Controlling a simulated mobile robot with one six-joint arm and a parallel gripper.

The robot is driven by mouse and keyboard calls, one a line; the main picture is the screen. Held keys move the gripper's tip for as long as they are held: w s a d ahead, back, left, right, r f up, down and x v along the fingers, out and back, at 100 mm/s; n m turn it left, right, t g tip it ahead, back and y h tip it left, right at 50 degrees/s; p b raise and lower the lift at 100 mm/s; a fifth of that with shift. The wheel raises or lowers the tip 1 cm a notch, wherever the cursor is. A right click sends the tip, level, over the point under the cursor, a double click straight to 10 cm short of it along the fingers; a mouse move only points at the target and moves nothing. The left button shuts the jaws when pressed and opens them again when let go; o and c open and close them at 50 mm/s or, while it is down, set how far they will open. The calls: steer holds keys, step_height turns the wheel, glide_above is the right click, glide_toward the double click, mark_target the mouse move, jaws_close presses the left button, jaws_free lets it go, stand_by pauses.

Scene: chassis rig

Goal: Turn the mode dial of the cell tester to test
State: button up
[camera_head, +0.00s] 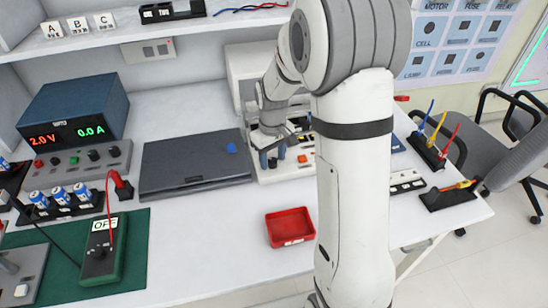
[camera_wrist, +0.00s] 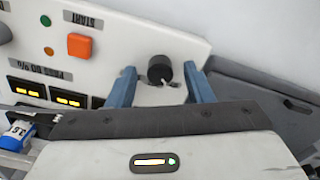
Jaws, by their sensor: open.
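My gripper (camera_head: 273,157) is open and empty at the front panel of a white machine (camera_head: 250,62) at the back of the bench. In the wrist view, its two blue fingers (camera_wrist: 160,84) stand either side of a black knob (camera_wrist: 160,69) on that panel; I see no contact. The panel also carries an orange START button (camera_wrist: 80,46) and lit displays (camera_wrist: 50,93). A green handheld device (camera_head: 102,268) lies at the front left, with a black dial (camera_head: 98,252) and a display reading OFF (camera_head: 103,224). No label in view names either one as the cell tester.
A dark flat case (camera_head: 190,178) lies left of the machine. A red tray (camera_head: 290,227) sits in front. Blue cells (camera_head: 60,197) and a power supply (camera_head: 72,108) stand at the left. White bench around the red tray is clear.

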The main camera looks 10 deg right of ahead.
steer(key=shift+f, duration=0.2)
steer(key=shift+c, duration=0.4)
steer(key=c, duration=0.9)
steer(key=shift+d, duration=0.15)
